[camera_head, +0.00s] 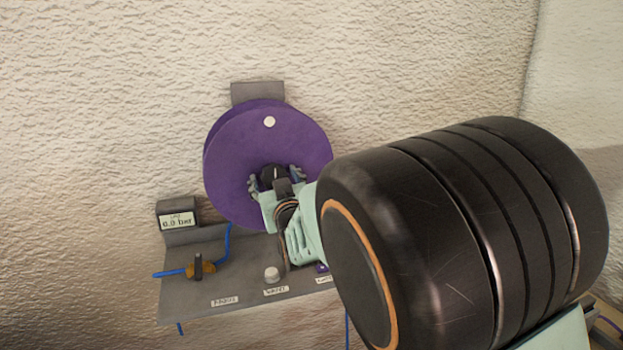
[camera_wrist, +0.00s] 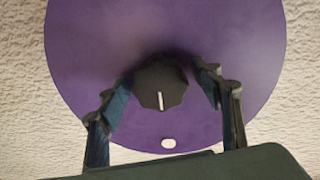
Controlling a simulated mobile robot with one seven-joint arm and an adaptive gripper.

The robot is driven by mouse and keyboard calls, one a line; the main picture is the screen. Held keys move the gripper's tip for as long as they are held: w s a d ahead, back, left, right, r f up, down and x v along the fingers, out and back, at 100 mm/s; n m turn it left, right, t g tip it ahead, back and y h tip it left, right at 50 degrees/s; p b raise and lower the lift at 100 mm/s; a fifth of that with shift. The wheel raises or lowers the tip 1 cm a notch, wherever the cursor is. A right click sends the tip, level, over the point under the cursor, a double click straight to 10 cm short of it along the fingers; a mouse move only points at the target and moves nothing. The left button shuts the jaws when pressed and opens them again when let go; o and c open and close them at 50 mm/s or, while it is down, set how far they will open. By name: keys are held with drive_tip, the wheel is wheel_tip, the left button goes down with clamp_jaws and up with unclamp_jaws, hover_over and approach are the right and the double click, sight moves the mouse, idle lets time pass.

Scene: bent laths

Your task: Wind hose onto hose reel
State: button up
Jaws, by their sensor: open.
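The hose reel is a purple disc (camera_head: 265,145) on a grey bracket against the wall. It fills most of the wrist view (camera_wrist: 215,50). A black knob (camera_wrist: 160,84) with a white mark sits at its centre. A small white dot (camera_head: 270,122) lies near the disc's top edge in the head view. My gripper (camera_wrist: 163,95) is open, with one finger on each side of the knob; I cannot tell whether they touch it. A blue hose (camera_head: 170,274) shows at the orange-brown valve on the panel, and blue pieces hang below the panel. No hose shows on the reel's front face.
A grey panel (camera_head: 205,300) below the reel carries the valve (camera_head: 201,267), a silver button (camera_head: 271,274) and labels. A gauge (camera_head: 178,219) reading 0.0 bar stands at its left end. Rough wall lies behind. My arm covers the panel's right side.

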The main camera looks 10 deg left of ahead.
drive_tip(key=shift+c, duration=0.4)
clamp_jaws()
drive_tip(key=shift+w+m+b, duration=0.15)
drive_tip(key=shift+m+b, duration=0.15)
drive_tip(key=shift+b, duration=0.2)
